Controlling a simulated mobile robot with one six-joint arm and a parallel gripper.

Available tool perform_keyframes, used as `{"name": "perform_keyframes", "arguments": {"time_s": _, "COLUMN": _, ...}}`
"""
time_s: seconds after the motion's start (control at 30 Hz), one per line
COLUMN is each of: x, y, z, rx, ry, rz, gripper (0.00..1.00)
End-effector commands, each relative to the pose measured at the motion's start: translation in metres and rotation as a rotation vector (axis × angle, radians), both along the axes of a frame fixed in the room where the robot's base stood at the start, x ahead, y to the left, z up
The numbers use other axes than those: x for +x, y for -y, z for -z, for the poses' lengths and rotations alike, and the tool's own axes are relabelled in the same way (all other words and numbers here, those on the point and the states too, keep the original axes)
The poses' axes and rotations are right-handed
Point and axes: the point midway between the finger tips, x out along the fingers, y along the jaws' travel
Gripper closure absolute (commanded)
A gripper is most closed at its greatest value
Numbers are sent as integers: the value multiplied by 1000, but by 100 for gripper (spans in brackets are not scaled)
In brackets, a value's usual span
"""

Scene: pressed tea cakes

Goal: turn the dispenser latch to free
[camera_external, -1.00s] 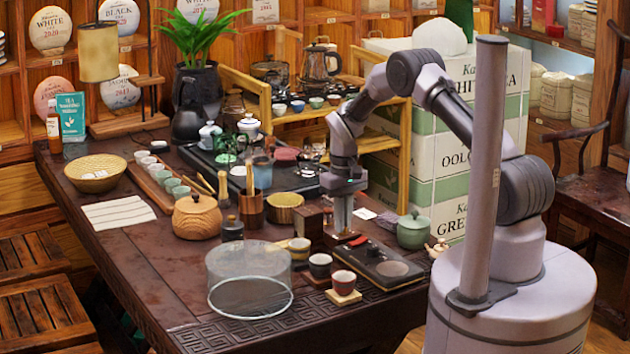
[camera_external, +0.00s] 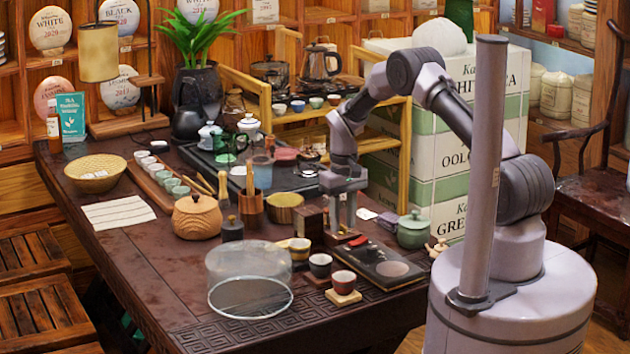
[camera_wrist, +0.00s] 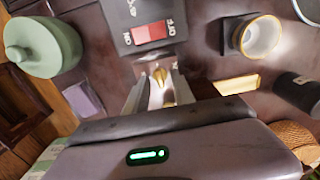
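In the wrist view a small brass piece (camera_wrist: 160,75), which looks like the dispenser latch, stands between the two fingertips of my gripper (camera_wrist: 161,84). The fingers are apart, with a narrow gap seen on each side of the brass piece. I cannot tell whether either finger touches it. In the external view my gripper (camera_external: 342,228) points straight down near the table's front right edge. It is behind the black device and beside a small dark wooden box (camera_external: 308,223). The latch is hidden there.
A black device (camera_external: 383,263) with a red switch (camera_wrist: 150,31) lies close by. A green lidded jar (camera_external: 413,230) stands right of my gripper. Cups (camera_external: 320,265) and a clear round cover (camera_external: 249,280) stand to the front left.

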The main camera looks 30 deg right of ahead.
Motion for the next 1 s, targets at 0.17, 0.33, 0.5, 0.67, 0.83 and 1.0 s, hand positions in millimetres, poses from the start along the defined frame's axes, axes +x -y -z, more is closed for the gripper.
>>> {"name": "perform_keyframes", "arguments": {"time_s": 0.17, "x": 1, "y": 0, "z": -49, "rx": 0, "ry": 4, "rz": 1, "gripper": 70}}
{"name": "perform_keyframes", "arguments": {"time_s": 0.33, "x": 1, "y": 0, "z": -109, "rx": 0, "ry": 4, "rz": 1, "gripper": 70}}
{"name": "perform_keyframes", "arguments": {"time_s": 0.5, "x": 1, "y": 0, "z": -151, "rx": 0, "ry": 3, "rz": 0, "gripper": 70}}
{"name": "perform_keyframes", "arguments": {"time_s": 0.67, "x": 0, "y": 0, "z": -170, "rx": 0, "ry": 2, "rz": 0, "gripper": 70}}
{"name": "perform_keyframes", "arguments": {"time_s": 0.83, "x": 0, "y": 0, "z": -171, "rx": 0, "ry": 1, "rz": 0, "gripper": 70}}
{"name": "perform_keyframes", "arguments": {"time_s": 1.0, "x": 0, "y": 0, "z": -171, "rx": 0, "ry": 1, "rz": 0, "gripper": 70}}
